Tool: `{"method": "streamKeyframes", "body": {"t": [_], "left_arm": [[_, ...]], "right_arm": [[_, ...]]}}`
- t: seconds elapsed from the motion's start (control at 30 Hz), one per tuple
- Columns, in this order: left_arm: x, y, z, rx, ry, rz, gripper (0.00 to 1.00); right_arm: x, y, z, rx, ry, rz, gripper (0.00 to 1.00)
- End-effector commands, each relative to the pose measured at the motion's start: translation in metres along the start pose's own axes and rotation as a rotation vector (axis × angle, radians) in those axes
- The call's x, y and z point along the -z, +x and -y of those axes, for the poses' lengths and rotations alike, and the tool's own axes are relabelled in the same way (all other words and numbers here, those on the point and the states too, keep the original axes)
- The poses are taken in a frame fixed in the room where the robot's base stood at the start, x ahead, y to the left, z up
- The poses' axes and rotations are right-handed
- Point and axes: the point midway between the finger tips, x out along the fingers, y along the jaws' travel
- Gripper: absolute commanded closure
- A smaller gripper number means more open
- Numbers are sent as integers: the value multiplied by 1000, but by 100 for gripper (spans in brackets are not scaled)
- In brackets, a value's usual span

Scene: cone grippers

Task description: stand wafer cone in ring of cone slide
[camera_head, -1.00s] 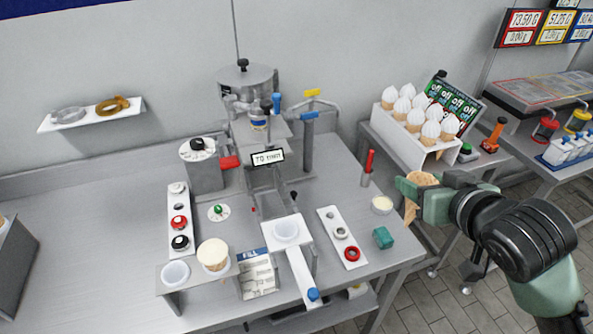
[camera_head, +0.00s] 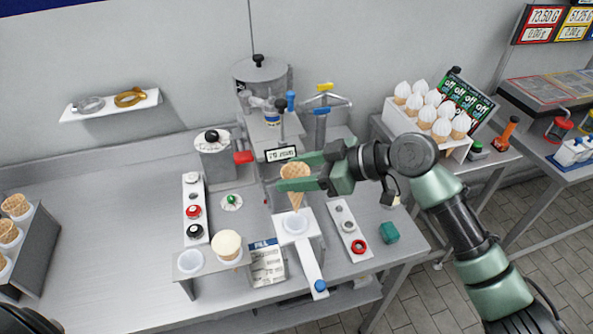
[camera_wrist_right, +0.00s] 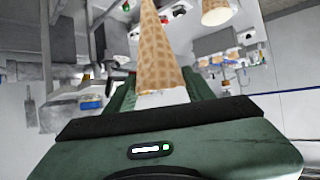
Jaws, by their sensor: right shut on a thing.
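My right gripper (camera_head: 300,174) is shut on a wafer cone (camera_head: 296,190) with its tip pointing down. The cone has a tan waffle pattern and its open mouth faces up. It is held above the white cone slide (camera_head: 312,262), whose round ring (camera_head: 295,223) lies just below the cone's tip. The tip looks close to the ring; I cannot tell whether they touch. The cone (camera_wrist_right: 162,50) also fills the middle of the right wrist view, between the fingers. My left gripper does not show.
A filled cone (camera_head: 228,245) and an empty white ring (camera_head: 190,262) are on a stand to the left. A FILL card (camera_head: 267,262) stands beside the slide. The dispenser (camera_head: 262,85) stands behind.

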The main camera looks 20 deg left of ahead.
Motion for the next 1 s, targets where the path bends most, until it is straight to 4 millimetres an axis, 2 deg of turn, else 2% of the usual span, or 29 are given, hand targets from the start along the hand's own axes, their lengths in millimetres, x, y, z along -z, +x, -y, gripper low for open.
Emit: {"method": "streamKeyframes", "body": {"t": [0.17, 0.7, 1.0], "left_arm": [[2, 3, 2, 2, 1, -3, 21], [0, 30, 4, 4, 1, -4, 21], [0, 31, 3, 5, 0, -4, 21]], "right_arm": [[0, -2, 0, -1, 6, -10, 63], [-33, 16, 0, -2, 6, -9, 63], [-35, 17, 0, -2, 5, -9, 63]]}}
